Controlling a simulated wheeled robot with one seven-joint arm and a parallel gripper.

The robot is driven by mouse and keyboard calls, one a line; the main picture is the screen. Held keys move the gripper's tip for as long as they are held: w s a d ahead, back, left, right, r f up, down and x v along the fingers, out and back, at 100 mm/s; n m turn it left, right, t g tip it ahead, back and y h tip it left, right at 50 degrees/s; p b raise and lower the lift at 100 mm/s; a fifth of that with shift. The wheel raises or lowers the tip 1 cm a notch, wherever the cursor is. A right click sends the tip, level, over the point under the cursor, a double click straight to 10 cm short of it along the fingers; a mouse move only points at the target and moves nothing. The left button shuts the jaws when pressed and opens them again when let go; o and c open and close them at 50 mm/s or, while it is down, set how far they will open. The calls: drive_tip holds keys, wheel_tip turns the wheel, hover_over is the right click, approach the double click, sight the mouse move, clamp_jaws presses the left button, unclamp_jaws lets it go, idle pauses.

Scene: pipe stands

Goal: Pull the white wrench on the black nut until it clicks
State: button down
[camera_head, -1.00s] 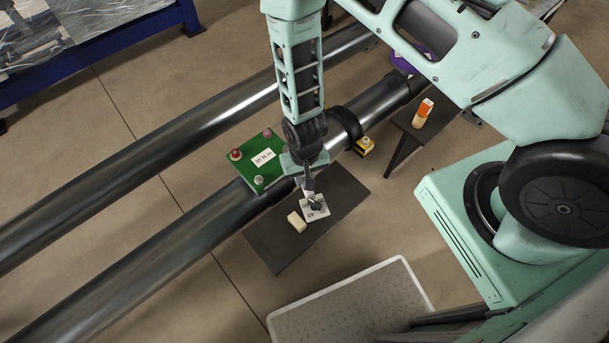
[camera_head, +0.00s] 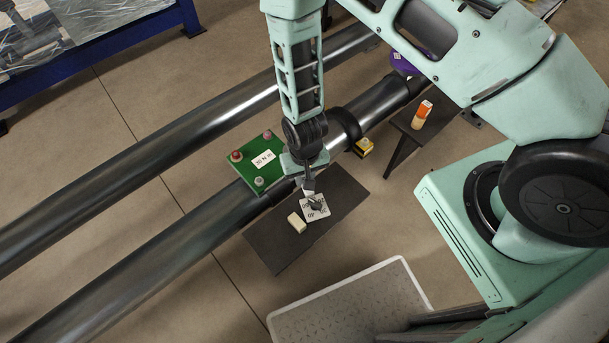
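My gripper (camera_head: 309,184) points down over the near pipe, beside a green plate (camera_head: 256,165). Its fingers are small and partly covered by my wrist, so I cannot tell whether they are open or shut. A small whitish piece (camera_head: 308,187) shows right at the fingers. It may be part of the white wrench, but its shape is not clear. A small dark piece (camera_head: 317,203) lies just below the fingers, over a white card with numbers (camera_head: 314,213). I cannot tell whether it is the black nut. The green plate carries red, pinkish and pale knobs and a "30 N m" label.
The near pipe (camera_head: 175,259) and far pipe (camera_head: 160,138) run diagonally. A dark shelf (camera_head: 275,252) holds the card and a cream block (camera_head: 296,222). A yellow box (camera_head: 363,148) and orange-white bottle (camera_head: 421,113) stand to the right. A grey tray (camera_head: 350,300) is at the bottom.

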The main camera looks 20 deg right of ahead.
drive_tip(key=shift+r+p, duration=0.3)
drive_tip(key=shift+r, duration=0.2)
drive_tip(key=shift+r+p, duration=1.2)
drive_tip(key=shift+r, duration=0.35)
drive_tip(key=shift+f, duration=0.1)
drive_tip(key=w+d+r, duration=0.3)
drive_tip(key=d+r, duration=0.3)
drive_tip(key=d, duration=0.1)
drive_tip(key=w+d+r, duration=0.2)
drive_tip(key=d+r, duration=0.4)
drive_tip(key=d, duration=0.2)
drive_tip(key=shift+w+d+n, duration=0.15)
drive_tip(key=shift+w+n, duration=0.25)
idle(0.4)
